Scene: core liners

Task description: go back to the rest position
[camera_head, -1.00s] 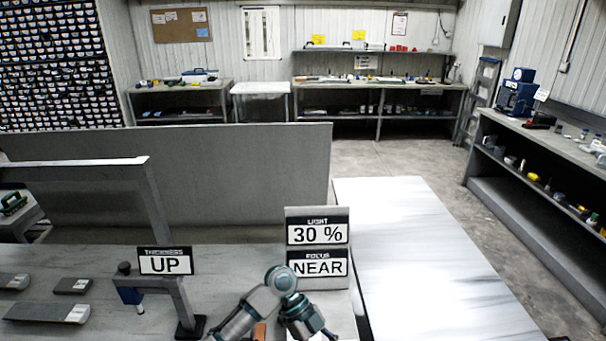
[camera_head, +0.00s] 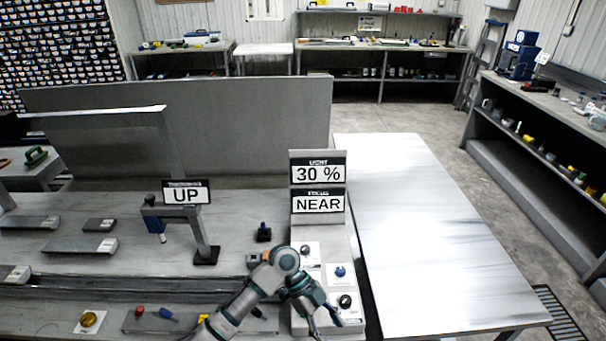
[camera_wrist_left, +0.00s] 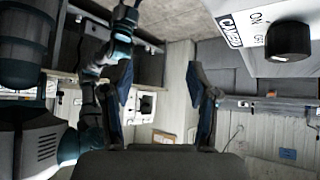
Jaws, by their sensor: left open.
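My left arm comes in from the bottom of the head view, bends at a joint, and ends with the left gripper (camera_head: 328,318) low over the white control panels. The gripper's jaws are small and partly cut off there. In the left wrist view the two dark blue fingers of the left gripper (camera_wrist_left: 163,95) stand wide apart with nothing between them. My right gripper is not seen in either view.
A black knob (camera_head: 345,301) on a white panel is close to the gripper; a black knob (camera_wrist_left: 290,40) also shows in the left wrist view. A sign post (camera_head: 318,205) stands behind. A bare white table (camera_head: 430,230) is at right. A metal stand (camera_head: 203,235) is at left.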

